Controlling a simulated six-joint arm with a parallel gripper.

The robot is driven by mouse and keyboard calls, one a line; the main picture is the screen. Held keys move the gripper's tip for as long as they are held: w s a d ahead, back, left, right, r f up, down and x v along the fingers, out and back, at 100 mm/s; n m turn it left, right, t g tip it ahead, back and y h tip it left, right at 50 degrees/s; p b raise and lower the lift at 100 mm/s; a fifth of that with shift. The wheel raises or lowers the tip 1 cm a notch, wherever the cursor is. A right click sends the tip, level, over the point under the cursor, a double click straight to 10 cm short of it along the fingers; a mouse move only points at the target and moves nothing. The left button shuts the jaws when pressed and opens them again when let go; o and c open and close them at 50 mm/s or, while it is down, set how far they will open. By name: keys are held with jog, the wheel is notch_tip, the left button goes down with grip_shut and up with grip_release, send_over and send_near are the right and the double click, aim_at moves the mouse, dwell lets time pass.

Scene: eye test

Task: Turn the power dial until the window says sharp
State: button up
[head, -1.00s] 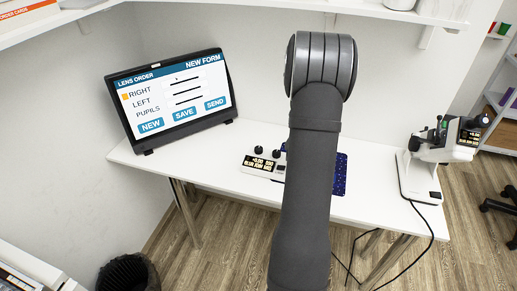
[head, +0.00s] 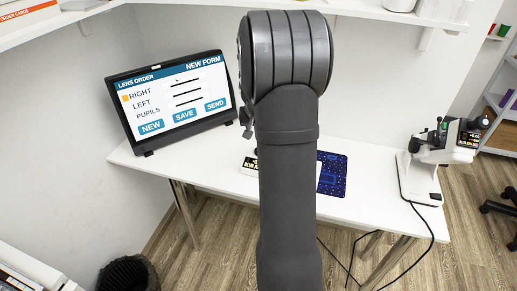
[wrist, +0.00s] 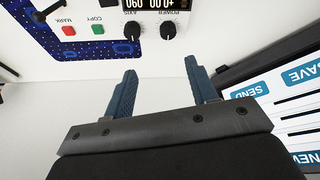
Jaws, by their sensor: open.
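In the wrist view the picture is upside down. The power dial (wrist: 168,30) is a black round knob by the word POWER, and the axis dial (wrist: 132,32) is a similar knob beside it. Part of a dark window (wrist: 150,3) shows "+0.00" and "090"; its lower line is out of frame. My gripper (wrist: 165,78) has its two blue fingers apart and empty, short of the dials in the picture. In the head view my arm hides the gripper and most of the control box (head: 245,170).
A lens device (head: 420,175) with a small window (head: 468,138), too small to read, stands at the table's right end. A screen (head: 172,97) stands at the left. Red (wrist: 69,29) and green (wrist: 97,30) buttons sit near the dials. A blue patterned mat (head: 332,174) lies on the table.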

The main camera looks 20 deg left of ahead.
jog(key=shift+m, duration=0.8)
jog(key=x, duration=0.5)
jog(key=a+x, duration=0.1)
jog(key=x, duration=1)
jog(key=shift+w+a, duration=0.3)
jog(key=shift+a, duration=0.05)
jog(key=shift+r, duration=0.1)
jog(key=c, duration=1)
jog(key=shift+o, duration=0.2)
